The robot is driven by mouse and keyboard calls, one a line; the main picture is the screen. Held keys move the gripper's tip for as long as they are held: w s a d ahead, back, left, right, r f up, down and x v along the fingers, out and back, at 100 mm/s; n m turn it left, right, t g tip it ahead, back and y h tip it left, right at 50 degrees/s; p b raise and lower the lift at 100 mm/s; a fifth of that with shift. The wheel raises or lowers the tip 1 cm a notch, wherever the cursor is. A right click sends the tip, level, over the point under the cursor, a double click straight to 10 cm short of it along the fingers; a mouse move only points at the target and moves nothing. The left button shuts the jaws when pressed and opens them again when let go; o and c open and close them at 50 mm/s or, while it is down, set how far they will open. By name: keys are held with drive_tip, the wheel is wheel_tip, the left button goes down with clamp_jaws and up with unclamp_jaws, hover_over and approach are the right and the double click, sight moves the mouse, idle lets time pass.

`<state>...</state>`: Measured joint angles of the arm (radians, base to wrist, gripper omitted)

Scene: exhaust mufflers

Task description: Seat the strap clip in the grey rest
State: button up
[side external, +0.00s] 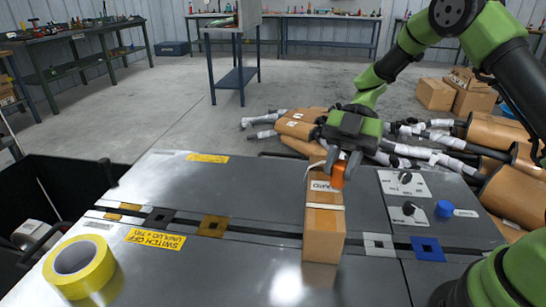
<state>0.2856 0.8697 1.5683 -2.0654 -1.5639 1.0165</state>
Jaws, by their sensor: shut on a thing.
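My gripper (345,165) is shut on a small orange piece, which I take to be the strap clip (338,177). It is just above and behind the top of a brown carton (323,230); whether the clip touches the carton cannot be told. A light grey square plate with a dark square hole, likely the grey rest (378,244), lies on the bench strip right of the carton. A darker grey plate (158,218) lies far left on the same strip. No clip is seen in either plate.
The carton stands upright on the metal bench (250,190) with a pale band around it. A gold plate (212,226) and a blue plate (428,249) share the strip. Yellow tape (84,262) lies front left. A control panel with knobs (408,208) and a blue button (444,209) are right.

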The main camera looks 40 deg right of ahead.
drive_tip(key=s+d+r+n+g+h, duration=0.25)
drive_tip(key=s+d+n, duration=0.2)
drive_tip(key=s, duration=0.45)
wheel_tip(320, 180, down, 8)
drive_tip(key=shift+d, duration=0.45)
drive_tip(key=shift+w+f+g+y, duration=0.1)
drive_tip(key=shift+f+g+y, duration=0.05)
drive_tip(key=shift+g+y, duration=0.1)
drive_tip(key=shift+f, duration=2.85)
drive_tip(key=shift+f, duration=0.45)
drive_tip(key=o, duration=1)
